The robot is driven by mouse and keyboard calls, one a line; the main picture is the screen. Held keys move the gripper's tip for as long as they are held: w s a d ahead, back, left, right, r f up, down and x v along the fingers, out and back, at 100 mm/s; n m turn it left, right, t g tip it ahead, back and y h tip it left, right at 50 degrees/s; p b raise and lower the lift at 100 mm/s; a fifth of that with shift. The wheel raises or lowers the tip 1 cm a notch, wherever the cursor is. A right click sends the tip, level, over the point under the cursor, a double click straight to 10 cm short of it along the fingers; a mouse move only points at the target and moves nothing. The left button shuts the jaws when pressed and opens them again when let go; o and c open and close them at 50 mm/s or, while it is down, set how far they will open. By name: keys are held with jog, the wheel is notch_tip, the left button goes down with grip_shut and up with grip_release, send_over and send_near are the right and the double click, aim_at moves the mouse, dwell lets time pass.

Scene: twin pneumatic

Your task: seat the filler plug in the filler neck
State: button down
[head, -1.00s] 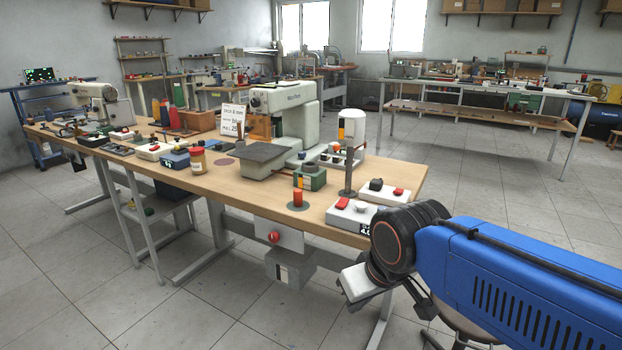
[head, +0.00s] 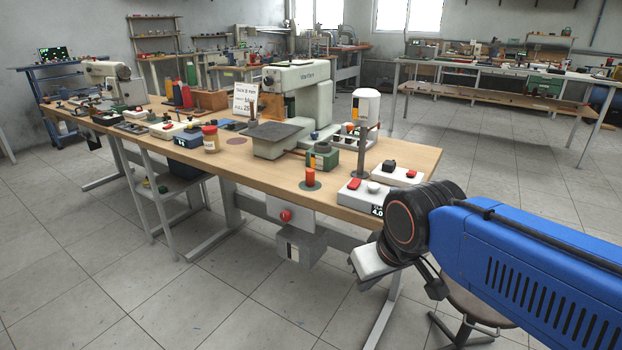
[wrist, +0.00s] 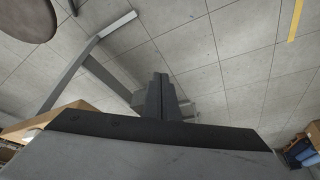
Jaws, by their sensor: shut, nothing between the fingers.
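A red-orange cylinder (head: 310,177), which looks like the filler plug, stands upright on a dark round pad near the front edge of the bench. Behind it is a green block (head: 323,159) with a round dark top, possibly the filler neck; I cannot tell for certain. My gripper (head: 437,287) hangs off the right front of the bench, low and well apart from both. In the wrist view its dark fingers (wrist: 160,92) are together and empty, over the floor. Neither the plug nor the neck shows there.
A dark post (head: 361,155) and a white box with a red button (head: 362,195) stand right of the plug. A sewing machine (head: 300,80) and a white canister (head: 366,106) are behind. A stool (head: 478,305) is below my arm. The bench edge (wrist: 60,120) shows in the wrist view.

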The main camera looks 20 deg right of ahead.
jog(key=c, duration=1.8)
grip_release()
jog(key=shift+w+r, duration=0.1)
jog(key=shift+r, duration=0.05)
jog(key=o, duration=0.3)
jog(key=w+r+n, duration=0.6)
jog(key=w, duration=0.1)
jog(key=w+r+n+h, duration=0.1)
jog(key=w+r+n, duration=0.6)
jog(key=shift+d+r+n+g, duration=0.2)
jog(key=shift+n+g, duration=0.1)
jog(key=shift+g, duration=0.1)
jog(key=shift+o, duration=0.2)
jog(key=w+a+r+n+h, duration=0.1)
jog(key=w+r+n, duration=0.4)
jog(key=w+n, duration=0.3)
jog(key=w+a+r+n+h, duration=0.1)
jog(key=w+r+n, duration=0.4)
jog(key=w+n, duration=0.3)
send_over(310, 171)
jog(key=s+a, duration=0.1)
jog(key=s, duration=0.1)
notch_tip(310, 171, down, 10)
jog(key=shift+m, duration=0.4)
jog(key=shift+a+x, duration=0.2)
jog(key=shift+x, duration=1.4)
jog(key=shift+a+x, duration=0.2)
jog(key=shift+x, duration=1.4)
